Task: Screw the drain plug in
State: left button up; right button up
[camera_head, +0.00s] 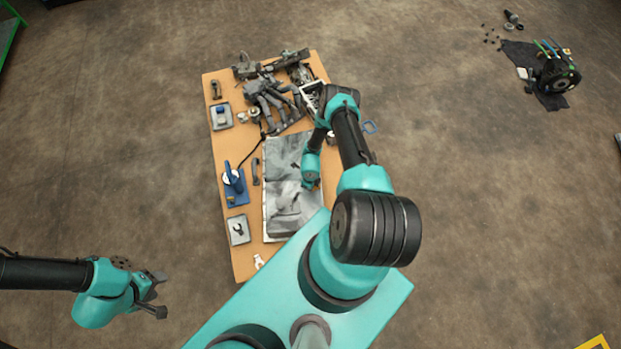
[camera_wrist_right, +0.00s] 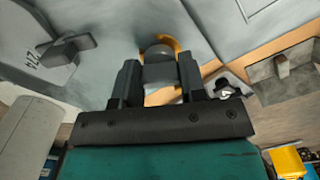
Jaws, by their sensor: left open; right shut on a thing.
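In the right wrist view my right gripper (camera_wrist_right: 160,76) is shut on a small grey piece (camera_wrist_right: 162,73). My left gripper (camera_head: 152,293) is open and empty above the floor, left of the table.
The wooden table (camera_head: 245,262) bears a grey sheet (camera_head: 288,150), a tray with a wrench (camera_head: 238,241), a blue stand (camera_head: 235,187) and dark mechanical parts (camera_head: 270,98) at its far end. A dark machine part (camera_head: 553,75) lies on the floor at right. Floor around the table is mostly clear.

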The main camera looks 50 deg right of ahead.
dwell(0.3)
jog(key=m, duration=0.5)
jog(key=shift+m, duration=0.7)
jog(key=m, duration=0.5)
jog(key=shift+f, duration=0.1)
jog(key=o, duration=0.8)
